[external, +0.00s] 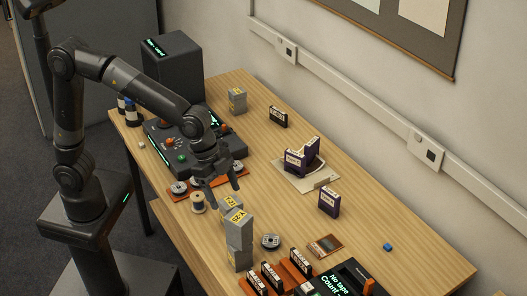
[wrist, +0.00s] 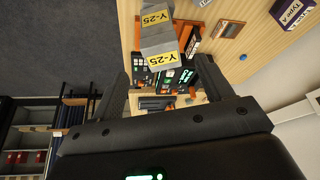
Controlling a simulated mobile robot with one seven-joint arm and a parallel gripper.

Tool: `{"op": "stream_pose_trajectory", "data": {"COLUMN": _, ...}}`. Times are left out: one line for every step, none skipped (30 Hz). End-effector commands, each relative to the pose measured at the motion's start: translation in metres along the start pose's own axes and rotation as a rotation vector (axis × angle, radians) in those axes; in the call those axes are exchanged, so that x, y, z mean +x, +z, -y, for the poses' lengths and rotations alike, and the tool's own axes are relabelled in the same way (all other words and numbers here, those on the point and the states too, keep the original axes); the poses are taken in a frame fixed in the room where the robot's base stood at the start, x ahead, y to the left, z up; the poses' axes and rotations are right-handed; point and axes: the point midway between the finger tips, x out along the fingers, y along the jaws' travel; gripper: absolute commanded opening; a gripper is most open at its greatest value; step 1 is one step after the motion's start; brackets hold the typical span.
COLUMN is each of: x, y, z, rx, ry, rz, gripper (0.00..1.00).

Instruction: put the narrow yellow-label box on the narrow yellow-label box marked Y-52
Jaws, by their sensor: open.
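A grey box column with yellow labels (external: 238,232) stands near the table's front edge, with a seam partway down. A second yellow label (external: 229,201) shows just behind its top; I cannot tell if it belongs to a separate box. In the wrist view, grey box faces (wrist: 162,42) carry two yellow labels, seemingly inverted, so the marking is hard to confirm. Another grey yellow-label box (external: 237,101) stands at the far end. My gripper (external: 222,190) is open, fingers pointing down, just behind and above the column; nothing is seen held.
A dark console (external: 180,140) and reels lie left of the column. A purple box pair (external: 301,158) sits on a pale mat (external: 312,185). A purple box (external: 329,202) stands nearby. Cassettes in orange racks (external: 272,277) and a display (external: 345,280) crowd the front. The right tabletop is mostly clear.

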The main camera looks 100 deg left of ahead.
Motion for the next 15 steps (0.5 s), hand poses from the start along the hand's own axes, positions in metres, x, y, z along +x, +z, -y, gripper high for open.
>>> {"op": "stream_pose_trajectory", "data": {"x": -0.007, "y": 0.003, "z": -0.001, "rx": -0.003, "ry": -0.006, "rz": -0.004, "gripper": 0.72}}
{"op": "stream_pose_trajectory", "data": {"x": -0.012, "y": 0.006, "z": -0.002, "rx": -0.007, "ry": -0.010, "rz": -0.004, "gripper": 0.72}}
{"op": "stream_pose_trajectory", "data": {"x": -0.019, "y": 0.012, "z": -0.004, "rx": -0.013, "ry": -0.017, "rz": -0.005, "gripper": 0.72}}
{"op": "stream_pose_trajectory", "data": {"x": -0.026, "y": 0.017, "z": -0.005, "rx": -0.020, "ry": -0.023, "rz": -0.007, "gripper": 0.72}}
{"op": "stream_pose_trajectory", "data": {"x": -0.033, "y": 0.023, "z": -0.007, "rx": -0.028, "ry": -0.030, "rz": -0.007, "gripper": 0.72}}
{"op": "stream_pose_trajectory", "data": {"x": -0.043, "y": 0.033, "z": -0.009, "rx": -0.040, "ry": -0.040, "rz": -0.010, "gripper": 0.72}}
{"op": "stream_pose_trajectory", "data": {"x": -0.051, "y": 0.040, "z": -0.011, "rx": -0.051, "ry": -0.049, "rz": -0.013, "gripper": 0.72}}
{"op": "stream_pose_trajectory", "data": {"x": -0.059, "y": 0.049, "z": -0.013, "rx": -0.062, "ry": -0.057, "rz": -0.015, "gripper": 0.72}}
{"op": "stream_pose_trajectory", "data": {"x": -0.069, "y": 0.060, "z": -0.016, "rx": -0.076, "ry": -0.068, "rz": -0.018, "gripper": 0.72}}
{"op": "stream_pose_trajectory", "data": {"x": -0.077, "y": 0.069, "z": -0.018, "rx": -0.087, "ry": -0.075, "rz": -0.021, "gripper": 0.72}}
{"op": "stream_pose_trajectory", "data": {"x": -0.083, "y": 0.078, "z": -0.020, "rx": -0.100, "ry": -0.082, "rz": -0.022, "gripper": 0.72}}
{"op": "stream_pose_trajectory", "data": {"x": -0.092, "y": 0.089, "z": -0.022, "rx": -0.117, "ry": -0.092, "rz": -0.027, "gripper": 0.72}}
{"op": "stream_pose_trajectory", "data": {"x": -0.098, "y": 0.098, "z": -0.024, "rx": -0.129, "ry": -0.099, "rz": -0.031, "gripper": 0.72}}
{"op": "stream_pose_trajectory", "data": {"x": -0.104, "y": 0.107, "z": -0.026, "rx": -0.141, "ry": -0.105, "rz": -0.034, "gripper": 0.72}}
{"op": "stream_pose_trajectory", "data": {"x": -0.111, "y": 0.120, "z": -0.029, "rx": -0.157, "ry": -0.114, "rz": -0.038, "gripper": 0.72}}
